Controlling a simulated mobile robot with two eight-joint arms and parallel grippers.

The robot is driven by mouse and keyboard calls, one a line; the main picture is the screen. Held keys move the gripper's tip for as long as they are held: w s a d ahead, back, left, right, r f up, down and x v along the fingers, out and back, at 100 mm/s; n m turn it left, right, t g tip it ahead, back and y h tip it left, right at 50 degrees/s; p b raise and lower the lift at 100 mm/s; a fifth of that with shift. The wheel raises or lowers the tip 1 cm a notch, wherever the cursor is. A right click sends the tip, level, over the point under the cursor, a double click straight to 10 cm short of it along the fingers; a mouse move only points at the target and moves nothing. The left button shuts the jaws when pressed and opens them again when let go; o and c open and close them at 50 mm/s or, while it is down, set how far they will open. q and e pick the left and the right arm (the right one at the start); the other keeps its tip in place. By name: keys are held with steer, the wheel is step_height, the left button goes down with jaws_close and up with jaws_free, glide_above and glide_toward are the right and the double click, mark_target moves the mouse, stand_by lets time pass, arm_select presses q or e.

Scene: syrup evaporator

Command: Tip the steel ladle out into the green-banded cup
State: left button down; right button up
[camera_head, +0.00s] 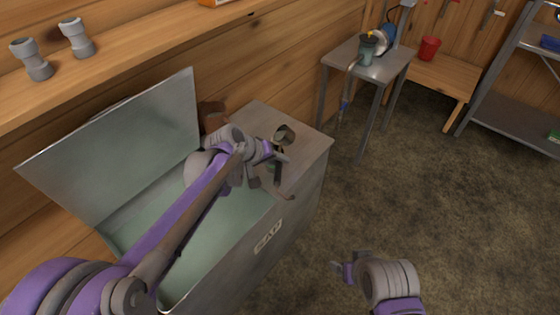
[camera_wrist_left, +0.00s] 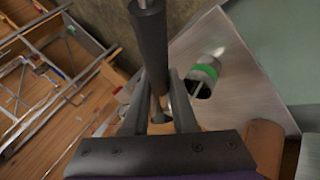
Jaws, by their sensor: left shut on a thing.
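My left gripper (camera_head: 270,160) is shut on the dark handle of the steel ladle (camera_wrist_left: 150,45), which lies between its fingers in the left wrist view. In the head view the dark grip hangs down to a hooked end. I cannot make out the ladle's bowl. The green-banded cup (camera_wrist_left: 206,71) stands on the bare metal deck, right of the handle in the left wrist view. In the head view a small cup shape (camera_head: 285,132) shows just beyond the gripper, its band not readable. My right gripper (camera_head: 345,268) is low, over the floor; its jaw opening is unclear.
The open sap tank (camera_head: 268,237) holds pale green liquid, with its lid (camera_head: 115,150) raised. My left arm crosses above it. A small metal table (camera_head: 345,58) stands beyond, beside a red bucket (camera_head: 429,48). The floor at right is clear.

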arm_select(q)
steer(key=shift+a+f+n+h+b, duration=0.15)
steer(key=shift+a+h+b, duration=0.05)
steer(key=shift+h+b, duration=0.4)
steer(key=shift+a+f+n+h+b, duration=0.2)
steer(key=shift+h+b, duration=0.3)
steer(key=shift+h, duration=0.2)
arm_select(e)
steer(key=shift+s+f, duration=0.25)
steer(key=shift+f, duration=1)
arm_select(q)
steer(key=shift+a+f+n+t+h+b, duration=0.2)
steer(key=shift+a+f+n+h+b, duration=0.1)
steer(key=shift+h+b, duration=0.6)
steer(key=shift+a+f+n+t+h+b, duration=0.15)
steer(key=shift+a+f+t+h+b, duration=0.1)
steer(key=shift+h+b, duration=0.65)
arm_select(e)
steer(key=shift+s+f, duration=0.15)
steer(key=shift+f, duration=0.9)
steer(key=shift+s+f, duration=0.1)
steer(key=shift+f, duration=0.9)
